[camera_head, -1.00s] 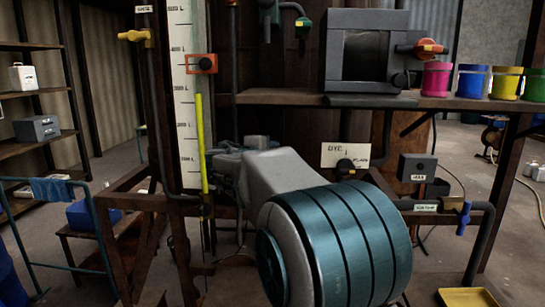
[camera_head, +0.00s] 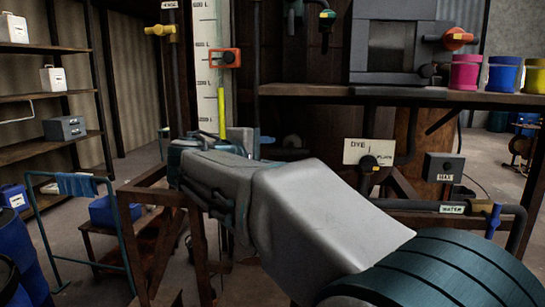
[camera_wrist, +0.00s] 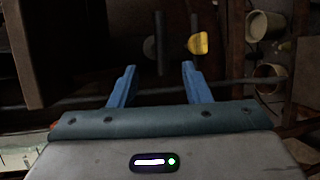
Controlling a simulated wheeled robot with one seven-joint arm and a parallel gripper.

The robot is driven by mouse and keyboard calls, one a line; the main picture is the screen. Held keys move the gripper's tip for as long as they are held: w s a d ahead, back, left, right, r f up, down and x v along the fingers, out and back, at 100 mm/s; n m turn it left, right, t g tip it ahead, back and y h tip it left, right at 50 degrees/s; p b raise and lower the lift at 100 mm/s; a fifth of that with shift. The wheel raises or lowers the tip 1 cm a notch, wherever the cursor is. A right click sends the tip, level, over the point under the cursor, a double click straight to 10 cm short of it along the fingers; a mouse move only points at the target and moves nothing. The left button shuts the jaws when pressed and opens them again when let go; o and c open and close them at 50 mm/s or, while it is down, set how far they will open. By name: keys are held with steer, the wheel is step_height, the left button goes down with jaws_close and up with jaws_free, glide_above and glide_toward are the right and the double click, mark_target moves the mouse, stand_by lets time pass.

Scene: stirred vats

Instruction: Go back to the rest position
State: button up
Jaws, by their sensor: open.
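My gripper (camera_wrist: 158,70) shows in the wrist view with its two blue fingers spread apart and nothing between them. Beyond the fingers, a dark rod and a yellow handle (camera_wrist: 198,43) show against a dim background. In the head view my arm reaches from the lower right toward the wooden frame, and its far end is near the white level scale (camera_head: 207,95). The fingertips cannot be made out in the head view. The arm hides part of the frame and the lower end of the scale.
A wooden shelf (camera_head: 300,91) carries a grey box with a window (camera_head: 390,50) and pink (camera_head: 464,72), blue and yellow pots. A dye sign (camera_head: 368,152), a grey wax box (camera_head: 444,168) and a water pipe (camera_head: 400,205) are right of my arm. A blue rail (camera_head: 75,240) stands left.

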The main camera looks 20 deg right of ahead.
stand_by(0.4)
steer(key=s+f+m+g+y, duration=0.1)
steer(key=s+f+g+y, duration=0.15)
steer(key=s+f, duration=0.4)
steer(key=s+f+m+g+y, duration=0.2)
steer(key=s+f+y, duration=0.15)
steer(key=f, duration=0.65)
steer(key=s+a+f+m+g+y, duration=0.1)
steer(key=s+a+f+m+y, duration=0.4)
steer(key=s+f, duration=0.8)
steer(key=a+y, duration=0.2)
steer(key=a, duration=0.1)
steer(key=shift+s+a+f+g, duration=0.15)
steer(key=shift+a+f+g, duration=0.05)
steer(key=shift+a+g, duration=0.2)
